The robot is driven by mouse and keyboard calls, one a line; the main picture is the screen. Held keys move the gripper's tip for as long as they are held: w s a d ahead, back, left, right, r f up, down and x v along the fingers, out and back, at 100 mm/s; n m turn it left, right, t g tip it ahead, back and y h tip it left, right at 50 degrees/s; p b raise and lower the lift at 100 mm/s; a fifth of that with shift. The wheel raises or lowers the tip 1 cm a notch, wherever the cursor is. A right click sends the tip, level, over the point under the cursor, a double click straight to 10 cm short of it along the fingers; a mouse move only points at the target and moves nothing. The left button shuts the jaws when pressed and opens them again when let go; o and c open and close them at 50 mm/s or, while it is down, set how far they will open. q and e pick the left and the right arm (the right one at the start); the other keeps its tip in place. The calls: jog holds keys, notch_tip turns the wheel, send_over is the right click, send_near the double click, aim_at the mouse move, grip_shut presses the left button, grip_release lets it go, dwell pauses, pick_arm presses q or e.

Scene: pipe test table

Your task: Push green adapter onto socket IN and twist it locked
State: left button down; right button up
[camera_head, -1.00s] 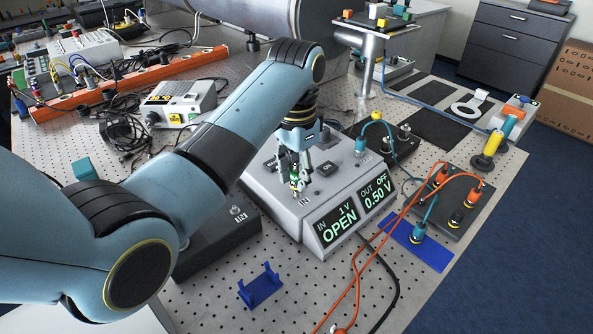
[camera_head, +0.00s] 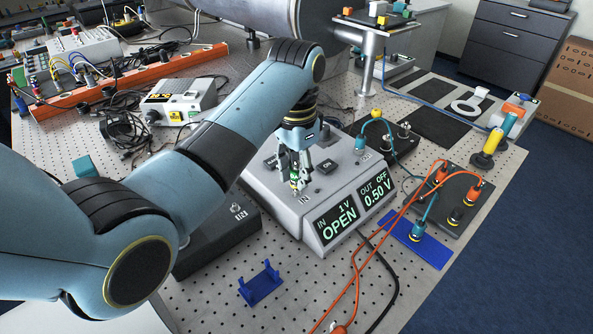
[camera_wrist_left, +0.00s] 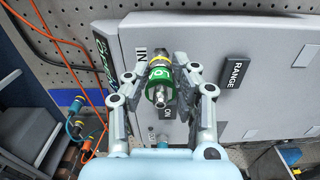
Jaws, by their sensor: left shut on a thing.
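The green adapter (camera_head: 295,178) is at the IN side of the grey meter box (camera_head: 330,187). In the left wrist view the adapter (camera_wrist_left: 158,76) has a green body, a yellow band and a metal end facing the camera. My left gripper (camera_head: 296,177) is shut on it, pointing down at the box top. In the wrist view its fingers (camera_wrist_left: 160,88) lie on either side of the adapter. The IN label shows beside the adapter. The socket is hidden behind the adapter, so I cannot tell how deep it sits. The box display reads IN 1 V OPEN. My right gripper is out of view.
A blue bracket (camera_head: 260,284) lies on the perforated table in front of the box. Orange leads (camera_head: 357,262) and a black cable run to the box's right. A dark socket box (camera_head: 387,143) stands behind it, and a dark panel with orange plugs (camera_head: 455,198) to the right.

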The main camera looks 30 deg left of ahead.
pick_arm(q)
jog(key=shift+f+b, duration=0.5)
jog(key=shift+f, duration=0.8)
jog(key=shift+r+m+p, duration=0.2)
jog(key=shift+m+p, duration=0.5)
jog(key=shift+p, duration=0.1)
jog(key=shift+f+m, duration=0.2)
jog(key=shift+m, duration=0.5)
jog(key=shift+s+f+m, duration=0.1)
jog(key=shift+m, duration=1.1)
jog(key=m, duration=0.5)
jog(key=shift+s+f, duration=0.1)
